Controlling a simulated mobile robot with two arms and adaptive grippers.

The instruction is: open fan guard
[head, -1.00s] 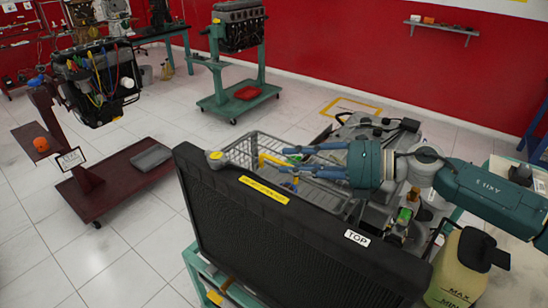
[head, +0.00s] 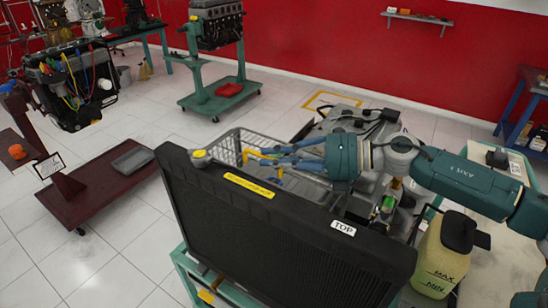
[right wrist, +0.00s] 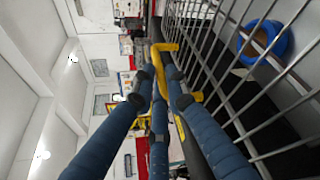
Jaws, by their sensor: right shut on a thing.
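The fan guard (head: 226,146) is a grey wire grid behind the black radiator (head: 290,250) in the head view. Its bars fill the right side of the right wrist view (right wrist: 232,45). A yellow handle (head: 250,151) is at the guard; it also shows in the right wrist view (right wrist: 166,48). My right gripper (head: 272,160) reaches in from the right over the radiator's top edge. Its blue fingers are shut on the yellow handle, hiding part of it. The radiator hides the guard's lower part. My left gripper is not in view.
A yellowish coolant bottle (head: 441,262) stands right of the radiator, under my right arm. Engine parts with hoses (head: 355,125) lie behind the guard. A maroon engine stand (head: 98,185) is at left, a green one (head: 220,92) behind. Tiled floor between them is clear.

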